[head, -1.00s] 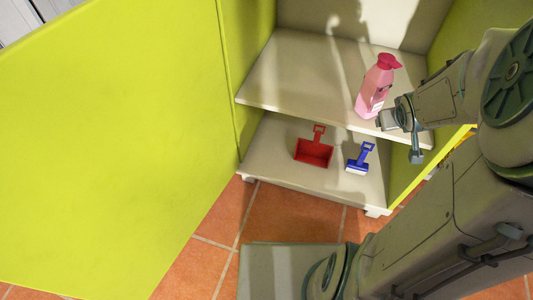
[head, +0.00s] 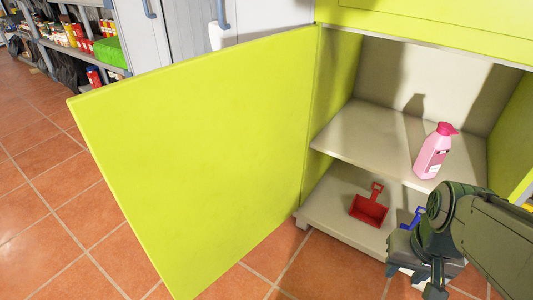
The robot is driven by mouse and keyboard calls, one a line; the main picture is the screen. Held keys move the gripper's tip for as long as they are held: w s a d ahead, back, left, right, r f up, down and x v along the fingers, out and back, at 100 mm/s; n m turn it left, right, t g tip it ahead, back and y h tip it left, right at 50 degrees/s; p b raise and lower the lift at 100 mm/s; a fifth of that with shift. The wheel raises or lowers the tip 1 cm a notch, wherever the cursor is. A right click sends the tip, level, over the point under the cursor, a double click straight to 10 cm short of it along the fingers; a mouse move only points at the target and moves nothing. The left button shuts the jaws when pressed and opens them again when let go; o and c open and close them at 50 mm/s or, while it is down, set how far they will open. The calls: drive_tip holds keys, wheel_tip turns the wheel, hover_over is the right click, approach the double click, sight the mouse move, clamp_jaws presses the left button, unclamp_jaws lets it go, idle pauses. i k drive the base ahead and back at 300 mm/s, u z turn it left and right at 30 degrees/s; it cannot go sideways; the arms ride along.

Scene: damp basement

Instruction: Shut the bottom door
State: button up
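The bottom door (head: 205,160) is a wide yellow-green panel. It stands open, swung out to the left of the lower cabinet compartment, with its hinge side by the compartment's left wall (head: 335,95). My gripper (head: 418,272) is at the lower right, in front of the compartment's bottom shelf and well to the right of the door. It does not touch the door. Part of it is hidden by my own wrist, and its finger gap is not clear.
A pink bottle (head: 434,152) stands on the middle shelf (head: 375,139). A red dustpan (head: 369,207) and a partly hidden blue brush (head: 412,216) lie on the bottom shelf (head: 335,217). Tiled floor (head: 50,195) is clear at left. Stocked shelving (head: 85,50) stands far back left.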

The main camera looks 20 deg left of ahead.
sight(202, 155)
drive_tip(key=z, duration=2.6)
drive_tip(key=k, duration=2.9)
drive_tip(key=u, duration=2.25)
drive_tip(key=i, duration=0.25)
drive_tip(key=z, duration=0.65)
